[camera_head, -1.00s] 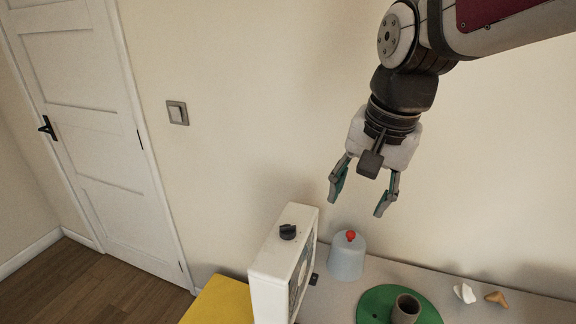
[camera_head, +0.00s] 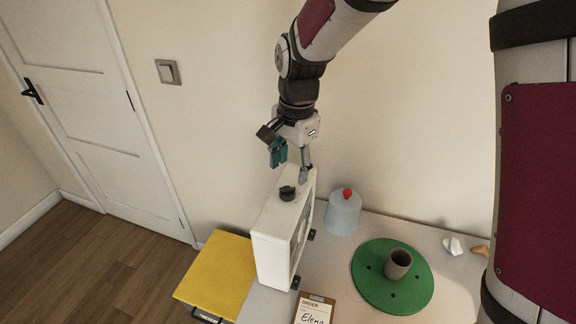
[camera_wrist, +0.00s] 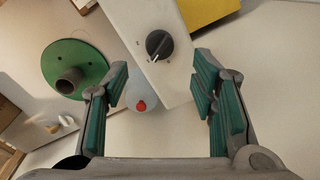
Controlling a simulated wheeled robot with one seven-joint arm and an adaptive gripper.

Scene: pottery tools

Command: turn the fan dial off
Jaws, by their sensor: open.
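The fan is a white box (camera_head: 270,228) standing upright on the table. Its black dial (camera_head: 287,193) sits on the top face, and it also shows in the wrist view (camera_wrist: 159,45), with a pale pointer mark on it. My gripper (camera_head: 291,164) is open and empty, just above and behind the dial in the head view. In the wrist view the dial lies ahead of the gap between my fingers (camera_wrist: 165,92), apart from both of them.
A grey-blue jar with a red knob (camera_head: 344,213) stands behind the fan. A green disc (camera_head: 368,270) bears a brown cup (camera_head: 398,263). An order card (camera_head: 314,309) lies in front, and a yellow-topped piece (camera_head: 218,272) is at left.

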